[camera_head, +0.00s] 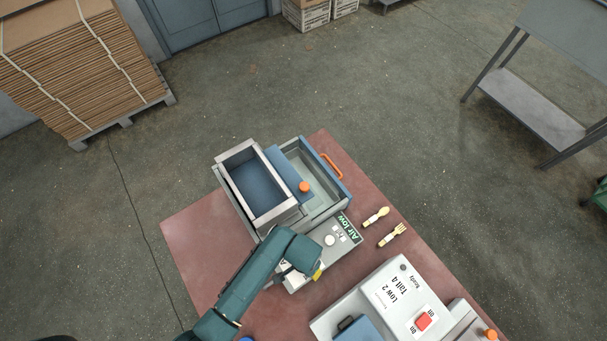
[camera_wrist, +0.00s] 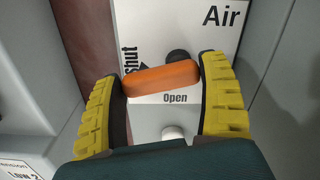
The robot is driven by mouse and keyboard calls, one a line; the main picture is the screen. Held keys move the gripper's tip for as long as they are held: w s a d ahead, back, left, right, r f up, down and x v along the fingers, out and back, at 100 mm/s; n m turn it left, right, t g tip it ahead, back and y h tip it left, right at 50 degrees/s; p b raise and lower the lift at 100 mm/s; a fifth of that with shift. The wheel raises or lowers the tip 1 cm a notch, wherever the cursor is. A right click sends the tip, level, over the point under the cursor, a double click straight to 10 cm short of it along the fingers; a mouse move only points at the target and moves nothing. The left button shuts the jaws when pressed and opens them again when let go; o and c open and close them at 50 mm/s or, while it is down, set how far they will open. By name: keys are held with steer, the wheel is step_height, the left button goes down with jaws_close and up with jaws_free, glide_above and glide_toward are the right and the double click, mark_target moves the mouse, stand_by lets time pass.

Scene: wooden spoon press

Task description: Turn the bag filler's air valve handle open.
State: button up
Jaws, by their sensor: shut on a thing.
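The orange air valve handle (camera_wrist: 160,79) lies between the yellow fingers of my gripper (camera_wrist: 162,92) in the wrist view. The fingers are closed on its two ends. The handle lies nearly crosswise, slightly tilted, on a pale plate (camera_wrist: 148,120) marked "Air", "Shut" at its left and "Open" just below it. I cannot tell which mark it is set to. A dark round knob (camera_wrist: 180,58) shows behind it. In the head view my gripper (camera_head: 309,272) is at the front of the bag filler (camera_head: 258,222), hiding the handle.
An open drawer-like tray with an orange handle (camera_head: 331,166) is behind.

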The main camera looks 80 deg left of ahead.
steer(key=n, duration=0.1)
steer(key=n+p, duration=0.2)
steer(key=shift+w+a+r+n, duration=0.25)
steer(key=shift+w+n, duration=0.05)
steer(key=shift+n, duration=0.1)
steer(key=n+p, duration=0.2)
steer(key=n, duration=0.1)
steer(key=shift+w+a+n, duration=0.15)
steer(key=shift+a+n, duration=0.15)
steer(key=n, duration=0.1)
steer(key=n+p, duration=0.1)
steer(key=n, duration=0.1)
steer(key=shift+a+n, duration=0.3)
steer(key=shift+a, duration=0.05)
steer(key=shift+a+f+n+p, duration=0.1)
steer(key=shift+a+n+p, duration=0.15)
steer(key=shift+n, duration=0.75)
steer(key=shift+a+f+n+p, duration=0.1)
steer(key=shift+n+p, duration=0.2)
steer(key=shift+n, duration=0.7)
steer(key=o, duration=1.1)
step_height(320, 180, up, 12)
steer(key=shift+r, duration=0.1)
